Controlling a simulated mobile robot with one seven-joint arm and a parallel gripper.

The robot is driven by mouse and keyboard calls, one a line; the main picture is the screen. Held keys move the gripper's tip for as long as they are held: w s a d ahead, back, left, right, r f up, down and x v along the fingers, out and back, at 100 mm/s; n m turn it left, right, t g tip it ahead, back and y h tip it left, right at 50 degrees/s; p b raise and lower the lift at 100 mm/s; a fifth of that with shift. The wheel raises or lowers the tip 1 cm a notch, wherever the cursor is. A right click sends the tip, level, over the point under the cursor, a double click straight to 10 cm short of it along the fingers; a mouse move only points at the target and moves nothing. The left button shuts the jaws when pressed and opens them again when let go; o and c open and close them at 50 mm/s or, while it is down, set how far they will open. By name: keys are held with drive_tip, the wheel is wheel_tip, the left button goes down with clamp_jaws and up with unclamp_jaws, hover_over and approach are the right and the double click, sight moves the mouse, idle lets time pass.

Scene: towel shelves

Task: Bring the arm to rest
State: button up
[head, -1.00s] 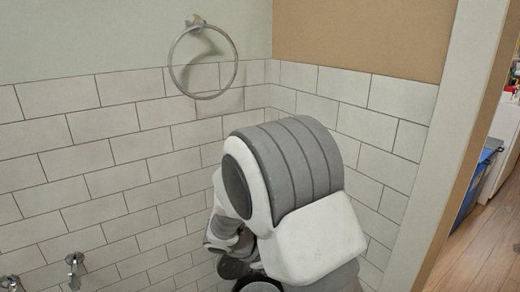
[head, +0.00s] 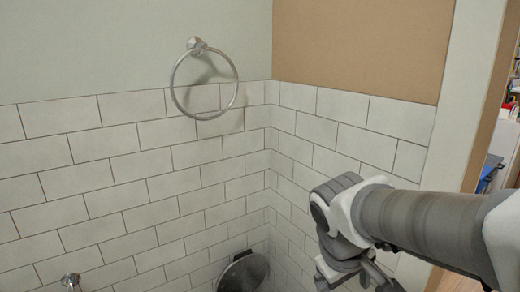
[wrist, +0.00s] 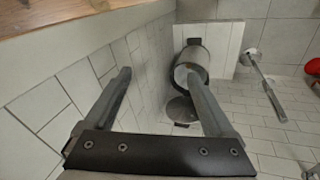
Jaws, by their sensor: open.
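My arm reaches in from the right edge of the head view, with its end low at the right of centre. My gripper is partly cut off by the bottom edge there. In the wrist view my gripper (wrist: 160,76) shows two grey fingers standing wide apart. It is open, with nothing held between the fingers. A metal cylindrical bin-like object (wrist: 191,60) shows beyond the right fingertip, apart from it as far as I can tell.
A metal towel ring (head: 174,82) hangs empty on the tiled wall (head: 110,175). A round dark lid-like thing (head: 243,273) is below. A doorway opens at the right. The wrist view shows a wooden edge (wrist: 60,22) and a metal bar (wrist: 264,82).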

drive_tip(key=s+r+m+t+y, duration=0.3)
drive_tip(key=s+r+m, duration=0.1)
drive_tip(key=s, duration=0.3)
wheel_tip(320, 180, up, 23)
drive_tip(key=p, duration=2.3)
drive_tip(key=shift+s+a+f, duration=0.15)
drive_tip(key=shift+s+a, duration=0.15)
drive_tip(key=shift+a, duration=0.15)
